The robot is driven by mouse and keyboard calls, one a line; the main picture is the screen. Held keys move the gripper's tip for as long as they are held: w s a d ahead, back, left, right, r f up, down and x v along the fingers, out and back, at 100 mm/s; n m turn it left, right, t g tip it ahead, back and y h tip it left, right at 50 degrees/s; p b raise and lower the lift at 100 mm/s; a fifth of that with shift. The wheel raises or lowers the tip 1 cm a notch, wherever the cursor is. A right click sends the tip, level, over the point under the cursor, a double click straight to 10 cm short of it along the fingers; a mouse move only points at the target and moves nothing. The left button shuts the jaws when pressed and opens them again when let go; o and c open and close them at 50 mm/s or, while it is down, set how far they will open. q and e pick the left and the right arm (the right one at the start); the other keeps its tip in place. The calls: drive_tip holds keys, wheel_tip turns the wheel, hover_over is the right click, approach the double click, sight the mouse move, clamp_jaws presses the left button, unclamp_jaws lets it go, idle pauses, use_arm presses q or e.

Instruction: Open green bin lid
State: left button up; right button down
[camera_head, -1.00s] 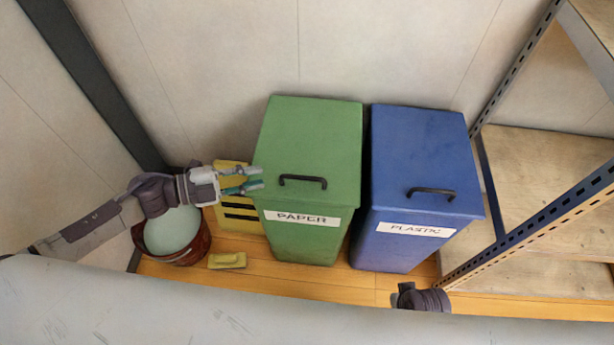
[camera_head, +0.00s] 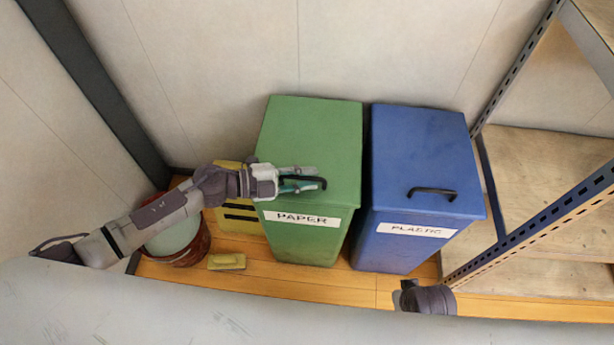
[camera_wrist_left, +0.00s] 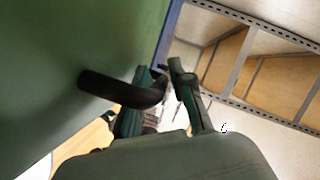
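The green bin (camera_head: 310,135), labelled PAPER, stands against the wall with its flat lid (camera_head: 315,115) down. Its black handle (camera_head: 322,182) is on the front part of the lid and partly covered by my left gripper (camera_head: 305,179). The gripper reaches in from the left over the lid, its two fingers apart at the handle. In the left wrist view, the black handle (camera_wrist_left: 120,90) runs from the green lid surface to the spread fingers (camera_wrist_left: 165,95). I cannot tell whether they touch it. Only a dark part of my right arm shows at the bottom edge; its gripper is not visible.
A blue bin (camera_head: 420,150) labelled PLASTIC stands close on the right. A metal shelf rack (camera_head: 550,225) is farther right. A red bucket (camera_head: 190,252), a yellow striped object (camera_head: 240,222) and a yellow sponge-like block (camera_head: 227,262) are on the left.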

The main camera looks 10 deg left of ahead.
use_arm(q)
drive_tip(key=shift+d, duration=0.15)
drive_tip(key=shift+c, duration=0.4)
clamp_jaws()
